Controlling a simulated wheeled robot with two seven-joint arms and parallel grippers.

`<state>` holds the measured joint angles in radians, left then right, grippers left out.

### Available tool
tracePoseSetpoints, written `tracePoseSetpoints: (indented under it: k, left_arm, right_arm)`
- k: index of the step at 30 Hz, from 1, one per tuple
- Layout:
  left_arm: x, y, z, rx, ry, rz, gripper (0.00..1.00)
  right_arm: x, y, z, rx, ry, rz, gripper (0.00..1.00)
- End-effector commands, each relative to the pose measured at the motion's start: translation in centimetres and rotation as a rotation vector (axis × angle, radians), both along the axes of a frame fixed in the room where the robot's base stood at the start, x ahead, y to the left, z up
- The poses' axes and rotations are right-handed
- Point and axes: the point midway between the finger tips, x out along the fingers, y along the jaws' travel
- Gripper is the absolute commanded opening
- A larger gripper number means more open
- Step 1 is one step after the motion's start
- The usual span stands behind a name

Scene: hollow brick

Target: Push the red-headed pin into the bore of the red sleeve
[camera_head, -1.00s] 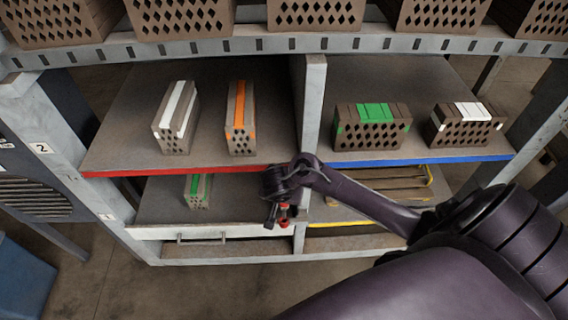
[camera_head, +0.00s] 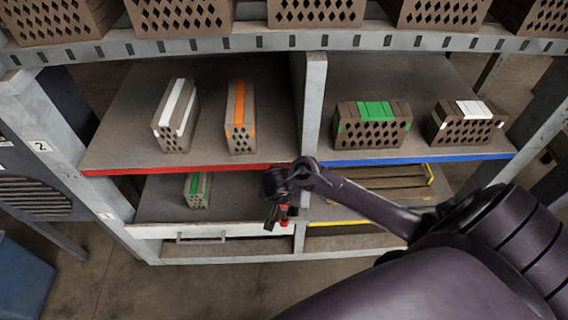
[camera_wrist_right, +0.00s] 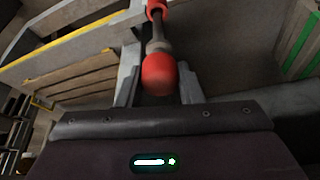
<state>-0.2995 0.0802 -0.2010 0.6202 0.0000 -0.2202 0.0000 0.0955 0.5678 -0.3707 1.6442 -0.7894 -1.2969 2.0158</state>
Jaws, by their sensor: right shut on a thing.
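My right gripper (camera_head: 277,216) is in front of the middle post of the rack, below the red-edged shelf. In the right wrist view its fingers (camera_wrist_right: 158,88) are shut on the red-headed pin, whose round red head (camera_wrist_right: 158,73) lies between them. The pin's grey shaft (camera_wrist_right: 159,44) points away from the gripper toward the red sleeve (camera_wrist_right: 157,10) at the top edge. Shaft and sleeve look roughly in line; I cannot tell whether the tip is inside the bore. In the head view a small red part (camera_head: 284,211) shows beside the fingers. My left gripper is not in view.
Hollow bricks with white (camera_head: 175,118), orange (camera_head: 240,118) and green (camera_head: 373,126) stripes stand on the shelves above. A green-striped brick (camera_head: 198,190) sits on the lower left shelf. Brown slats (camera_head: 385,182) lie on the lower right shelf. The post (camera_head: 314,105) is close by.

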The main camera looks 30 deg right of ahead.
Motion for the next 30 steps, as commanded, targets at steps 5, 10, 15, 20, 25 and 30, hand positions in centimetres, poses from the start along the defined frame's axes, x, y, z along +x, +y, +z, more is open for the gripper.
tracePoseSetpoints:
  k: [5, 10, 15, 20, 25, 30]
  left_arm:
    - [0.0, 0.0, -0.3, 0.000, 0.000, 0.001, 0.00]
    - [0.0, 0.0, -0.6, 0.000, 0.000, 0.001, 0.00]
    - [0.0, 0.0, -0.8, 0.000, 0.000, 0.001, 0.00]
    - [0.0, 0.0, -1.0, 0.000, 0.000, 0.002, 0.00]
    - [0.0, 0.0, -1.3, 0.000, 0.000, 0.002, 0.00]
    - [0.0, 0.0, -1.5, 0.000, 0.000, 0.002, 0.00]
  right_arm:
    - [0.0, 0.0, -0.4, 0.000, 0.000, 0.000, 0.04]
    - [0.0, 0.0, -0.7, 0.000, 0.000, 0.000, 0.04]
    - [0.0, 0.0, -1.0, 0.000, 0.000, 0.000, 0.04]
    - [0.0, 0.0, -1.3, 0.000, 0.000, 0.000, 0.04]
    - [0.0, 0.0, -1.6, 0.000, 0.000, 0.000, 0.04]
    - [0.0, 0.0, -1.9, 0.000, 0.000, -0.001, 0.04]
